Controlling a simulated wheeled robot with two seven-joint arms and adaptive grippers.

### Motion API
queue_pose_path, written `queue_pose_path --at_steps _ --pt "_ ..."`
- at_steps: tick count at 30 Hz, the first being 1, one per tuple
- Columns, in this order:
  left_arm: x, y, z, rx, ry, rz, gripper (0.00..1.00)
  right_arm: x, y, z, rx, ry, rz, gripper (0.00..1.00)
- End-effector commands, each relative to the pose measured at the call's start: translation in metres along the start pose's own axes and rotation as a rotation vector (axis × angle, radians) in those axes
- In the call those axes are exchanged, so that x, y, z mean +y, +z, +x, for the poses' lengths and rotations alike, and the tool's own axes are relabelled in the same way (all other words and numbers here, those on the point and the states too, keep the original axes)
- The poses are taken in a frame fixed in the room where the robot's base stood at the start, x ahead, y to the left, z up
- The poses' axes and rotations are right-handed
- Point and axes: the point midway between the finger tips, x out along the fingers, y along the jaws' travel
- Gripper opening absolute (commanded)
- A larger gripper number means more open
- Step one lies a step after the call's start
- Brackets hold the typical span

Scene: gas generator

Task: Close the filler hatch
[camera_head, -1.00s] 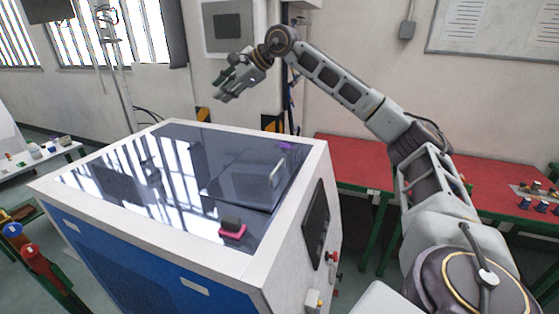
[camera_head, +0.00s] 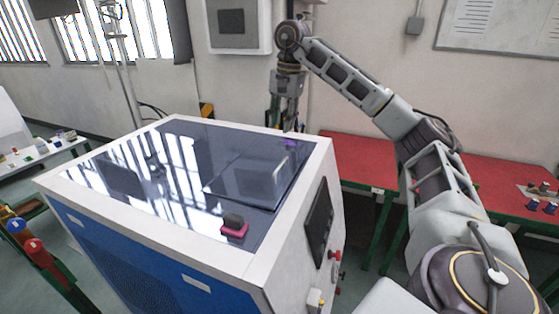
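The generator (camera_head: 190,267) is a white and blue cabinet with a glossy dark top. On the right part of the top is a dark glossy panel (camera_head: 250,178), which looks like the filler hatch. Reflections hide whether it lies flush or tilted. A small purple piece (camera_head: 289,143) is at its far right corner, and a black and magenta block (camera_head: 234,226) is at the near edge. My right gripper (camera_head: 283,124) points down by the far right corner, near the purple piece. Its fingers look apart, with nothing seen between them. My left gripper is not in view.
A red-topped table (camera_head: 345,152) stands behind and right of the generator. The generator's right side carries a dark screen (camera_head: 318,222) and a red knob (camera_head: 335,255). Air above the top is clear.

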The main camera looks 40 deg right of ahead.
Motion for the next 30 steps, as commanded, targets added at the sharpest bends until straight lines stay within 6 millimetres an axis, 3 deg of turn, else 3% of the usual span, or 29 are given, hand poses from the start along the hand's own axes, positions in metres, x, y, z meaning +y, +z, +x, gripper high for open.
queue_pose_path --at_steps 9,30 --pt "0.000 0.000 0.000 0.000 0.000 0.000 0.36 0.006 0.000 0.000 -0.001 0.025 -0.124 0.32" --pt "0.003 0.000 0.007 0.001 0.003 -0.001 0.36 0.005 0.000 0.011 -0.001 0.024 -0.127 0.32"
